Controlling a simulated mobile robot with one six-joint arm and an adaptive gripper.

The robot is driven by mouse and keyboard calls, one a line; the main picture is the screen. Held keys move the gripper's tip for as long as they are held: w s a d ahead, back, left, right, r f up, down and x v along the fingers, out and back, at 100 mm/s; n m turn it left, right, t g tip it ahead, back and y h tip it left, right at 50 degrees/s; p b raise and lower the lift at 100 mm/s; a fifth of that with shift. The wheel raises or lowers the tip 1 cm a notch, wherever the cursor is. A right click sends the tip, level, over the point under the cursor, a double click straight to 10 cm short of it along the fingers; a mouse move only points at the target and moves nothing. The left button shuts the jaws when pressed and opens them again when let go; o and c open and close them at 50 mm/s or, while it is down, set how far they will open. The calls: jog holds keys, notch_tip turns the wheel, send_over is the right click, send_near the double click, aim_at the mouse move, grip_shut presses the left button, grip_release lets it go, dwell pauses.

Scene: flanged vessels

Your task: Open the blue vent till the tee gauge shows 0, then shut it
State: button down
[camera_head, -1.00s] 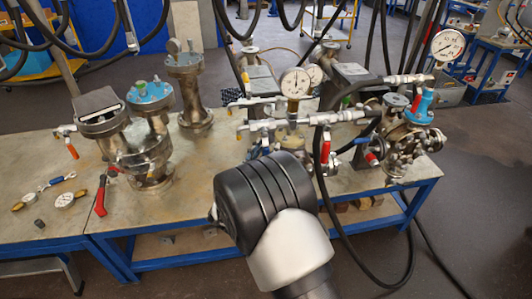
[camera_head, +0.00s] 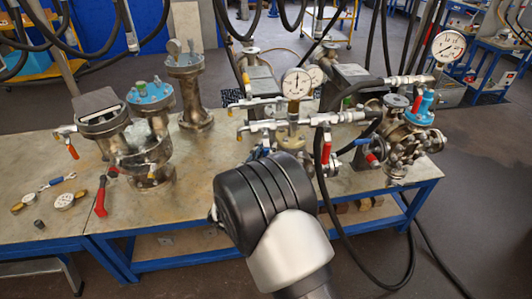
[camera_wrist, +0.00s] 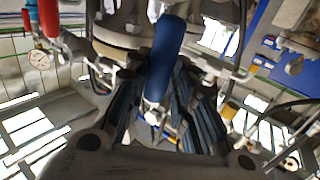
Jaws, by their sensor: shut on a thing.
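In the wrist view the blue vent handle (camera_wrist: 168,52) runs between the two dark fingers of my gripper (camera_wrist: 160,88), which are shut on it. A flange and pipework lie just beyond. In the head view my wrist hides the gripper, and only a little blue (camera_head: 256,151) shows behind it. The front gauge (camera_head: 296,83), a white dial on the pipework above my wrist, looks like the tee gauge. Its reading is too small to make out.
Another gauge (camera_head: 448,46) stands at the right above a blue-topped valve (camera_head: 421,108). A red lever (camera_head: 326,146) and a black hose (camera_head: 336,212) are close right of my wrist. Flanged vessels (camera_head: 144,158) and loose parts stand left on the bench (camera_head: 208,196).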

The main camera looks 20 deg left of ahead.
jog(key=shift+d+m, duration=0.1)
jog(key=shift+m, duration=0.2)
jog(key=s+a+r+m+g+y+b, duration=0.2)
jog(key=s+a+r+m+g+y, duration=0.1)
jog(key=m+g+y, duration=0.3)
jog(key=shift+a+r+m+g+b, duration=0.35)
jog(key=shift+a+r+m+g, duration=0.7)
jog(key=shift+m, duration=1.35)
jog(key=shift+d+f+g, duration=0.15)
jog(key=shift+d+g, duration=0.1)
jog(key=shift+d, duration=0.05)
jog(key=c, duration=1.7)
grip_release()
jog(key=shift+o, duration=1.2)
jog(key=shift+y, duration=0.3)
jog(key=shift+r, duration=0.25)
